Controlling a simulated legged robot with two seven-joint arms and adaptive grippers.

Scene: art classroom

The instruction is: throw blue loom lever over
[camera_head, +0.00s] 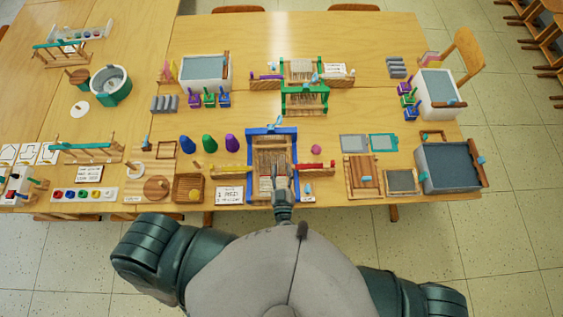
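The blue loom (249,165) stands on the near edge of the table, with pale threads strung inside its blue frame. A small light-blue lever (274,122) stands up at the middle of the loom's far bar. My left gripper (283,181) is over the near end of the loom, well short of the lever. Its two fingers look apart, with nothing visible between them. I cannot tell whether the fingers touch the threads. My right gripper is out of view.
A green loom (304,101) stands behind the blue one. A grey tub (447,182) stands at the right.

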